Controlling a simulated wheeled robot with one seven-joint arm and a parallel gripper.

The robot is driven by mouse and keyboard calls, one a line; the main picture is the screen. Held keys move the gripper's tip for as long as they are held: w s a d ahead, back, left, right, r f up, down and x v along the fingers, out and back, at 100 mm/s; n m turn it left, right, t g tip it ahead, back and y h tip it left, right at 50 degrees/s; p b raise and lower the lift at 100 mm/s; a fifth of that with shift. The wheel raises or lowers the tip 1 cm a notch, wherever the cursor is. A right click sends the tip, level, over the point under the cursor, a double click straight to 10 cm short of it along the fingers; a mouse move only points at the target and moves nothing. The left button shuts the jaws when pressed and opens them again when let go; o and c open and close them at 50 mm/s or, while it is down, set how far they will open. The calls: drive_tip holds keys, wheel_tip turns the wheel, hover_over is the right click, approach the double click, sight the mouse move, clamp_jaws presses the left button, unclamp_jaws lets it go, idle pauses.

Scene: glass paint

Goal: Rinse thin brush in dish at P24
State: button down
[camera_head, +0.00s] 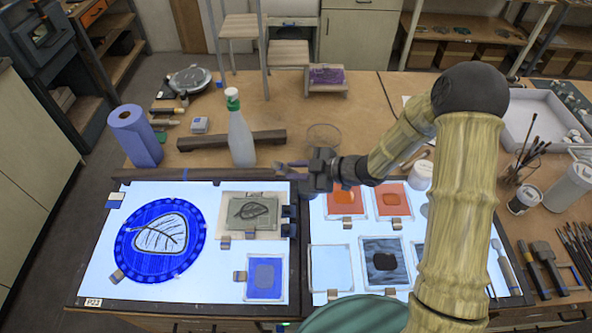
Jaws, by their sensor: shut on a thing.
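My gripper (292,167) is in the middle of the view, over the back edge of the light table, with its fingers pointing left. It is shut on a slim thing that looks like the thin brush, though little of it can be made out. A clear glass dish (324,136) stands on the wooden bench just behind and above my gripper in the picture. The gripper appears apart from it. The dish's contents cannot be told. A label reading P23 is at the front left corner; no P24 label can be read.
A bottle with a green cap (240,133) and a dark wooden bar (215,141) stand left of the dish. A blue paper roll (135,136) is farther left. Glass pieces lie on the lit panels, including a blue leaf disc (160,240). Brushes in a holder (522,168) stand right.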

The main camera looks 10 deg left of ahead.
drive_tip(key=shift+r+p, duration=1)
drive_tip(key=shift+r, duration=0.7)
